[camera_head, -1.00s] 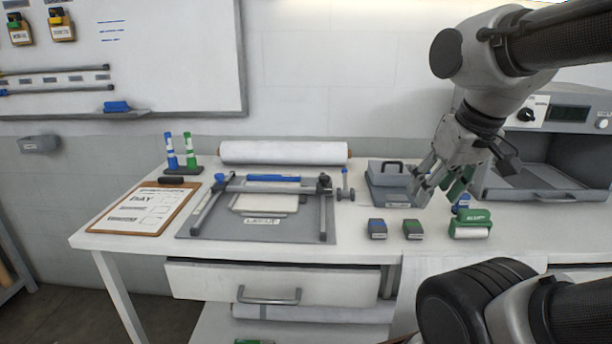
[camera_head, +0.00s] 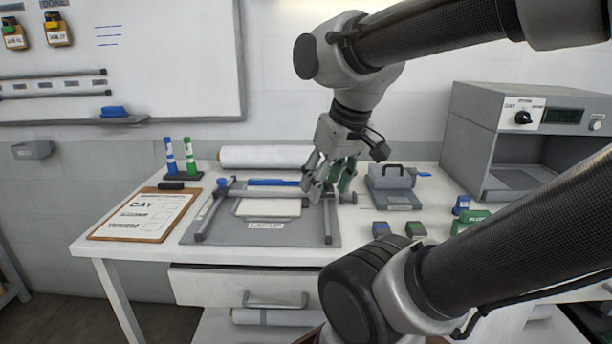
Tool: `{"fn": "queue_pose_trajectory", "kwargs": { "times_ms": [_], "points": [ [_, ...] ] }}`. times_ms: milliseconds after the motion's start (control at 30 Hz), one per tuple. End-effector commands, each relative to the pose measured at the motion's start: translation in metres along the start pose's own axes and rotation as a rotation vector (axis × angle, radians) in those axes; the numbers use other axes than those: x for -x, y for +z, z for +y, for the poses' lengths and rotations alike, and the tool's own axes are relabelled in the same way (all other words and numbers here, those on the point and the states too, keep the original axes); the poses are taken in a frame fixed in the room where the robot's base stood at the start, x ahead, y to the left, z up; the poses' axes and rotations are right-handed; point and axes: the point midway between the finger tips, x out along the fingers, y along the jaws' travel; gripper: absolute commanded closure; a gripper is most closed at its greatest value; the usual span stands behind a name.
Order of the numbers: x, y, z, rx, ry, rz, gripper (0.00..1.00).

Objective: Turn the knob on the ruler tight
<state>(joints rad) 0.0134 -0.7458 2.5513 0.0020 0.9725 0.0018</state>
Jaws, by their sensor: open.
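The ruler (camera_head: 265,191) is a grey bar lying across a grey layup board (camera_head: 262,232) on the white table, between two side rails. Its right end, where a dark knob showed earlier, is now hidden behind my gripper. My gripper (camera_head: 326,196) is open and points down over the right end of the ruler, with grey and green parts at its fingers. I cannot tell whether the fingers touch the knob or stand above it.
A clipboard (camera_head: 143,214) lies at left, with two markers (camera_head: 181,157) behind it. A white roll (camera_head: 265,157) lies at the back. A grey block with a handle (camera_head: 393,187), small boxes (camera_head: 416,230) and a grey machine (camera_head: 470,125) stand at right. A drawer (camera_head: 235,284) is below.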

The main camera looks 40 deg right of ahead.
Motion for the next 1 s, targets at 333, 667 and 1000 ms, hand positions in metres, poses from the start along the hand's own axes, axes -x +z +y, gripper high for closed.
{"fn": "queue_pose_trajectory", "kwargs": {
  "times_ms": [333,667,1000],
  "points": [
    [-0.013,-0.004,0.013,-0.057,0.02,-0.079,0.49],
    [-0.03,-0.028,0.036,-0.113,0.038,-0.187,0.49],
    [-0.078,-0.101,0.107,0.071,-0.007,-0.351,0.49]
  ]
}}
